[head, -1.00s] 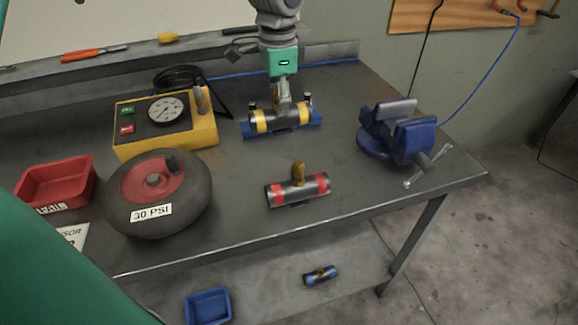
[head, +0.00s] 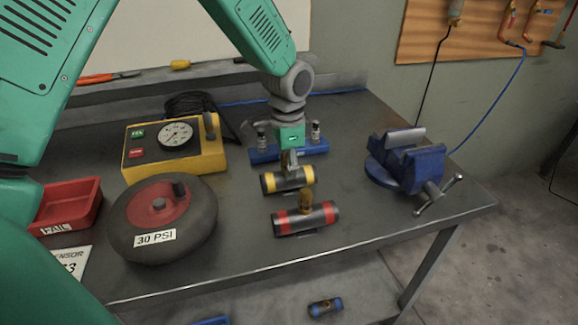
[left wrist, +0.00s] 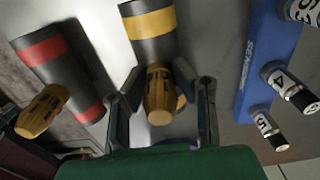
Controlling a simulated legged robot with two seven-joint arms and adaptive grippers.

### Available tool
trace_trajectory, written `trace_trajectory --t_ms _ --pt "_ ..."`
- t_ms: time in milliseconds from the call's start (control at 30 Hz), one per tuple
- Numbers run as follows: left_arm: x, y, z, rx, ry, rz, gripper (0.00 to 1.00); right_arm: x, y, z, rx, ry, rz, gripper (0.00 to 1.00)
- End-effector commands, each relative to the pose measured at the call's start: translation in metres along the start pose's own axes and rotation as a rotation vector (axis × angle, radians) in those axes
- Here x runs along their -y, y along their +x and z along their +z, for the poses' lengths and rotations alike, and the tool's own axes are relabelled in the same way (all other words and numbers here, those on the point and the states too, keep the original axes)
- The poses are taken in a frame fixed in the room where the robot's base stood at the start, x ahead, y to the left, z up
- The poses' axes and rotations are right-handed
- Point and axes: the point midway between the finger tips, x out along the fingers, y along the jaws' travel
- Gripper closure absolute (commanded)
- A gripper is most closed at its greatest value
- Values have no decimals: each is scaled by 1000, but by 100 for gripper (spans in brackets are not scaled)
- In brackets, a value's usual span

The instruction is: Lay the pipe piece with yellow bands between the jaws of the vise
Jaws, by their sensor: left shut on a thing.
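The pipe piece with yellow bands (head: 288,180) is a dark cylinder with a brass stub, seen near the middle of the bench in the head view. My left gripper (head: 289,158) is shut on its brass stub. In the left wrist view the fingers (left wrist: 162,100) stand on both sides of the stub, and the yellow-banded pipe (left wrist: 152,25) extends beyond them. I cannot tell whether the pipe touches the bench. The blue vise (head: 405,160) stands at the bench's right end, with its jaws apart and empty. My right gripper is not in view.
A red-banded pipe piece (head: 306,218) lies just in front of the yellow-banded one. A blue sensor rack (head: 262,155) is behind. A tire (head: 160,220), yellow gauge box (head: 175,145) and red tray (head: 68,205) stand left. Bench space before the vise is clear.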

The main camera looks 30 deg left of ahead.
Motion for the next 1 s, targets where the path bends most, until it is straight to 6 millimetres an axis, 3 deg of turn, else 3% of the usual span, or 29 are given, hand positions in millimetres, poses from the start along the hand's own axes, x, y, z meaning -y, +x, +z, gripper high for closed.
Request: trace_trajectory --t_ms 133,167,200,500,633,1000 --pt "0 1 0 0 0 -1 100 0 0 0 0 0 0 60" --pt "0 1 0 0 0 0 67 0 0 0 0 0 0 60" --pt "0 1 0 1 0 0 56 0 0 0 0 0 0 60" --pt "0 1 0 0 0 0 56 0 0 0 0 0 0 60" --pt "0 -8 0 0 0 0 56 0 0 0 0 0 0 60" --pt "1 -84 -1 -4 -1 -2 56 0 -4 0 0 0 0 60"
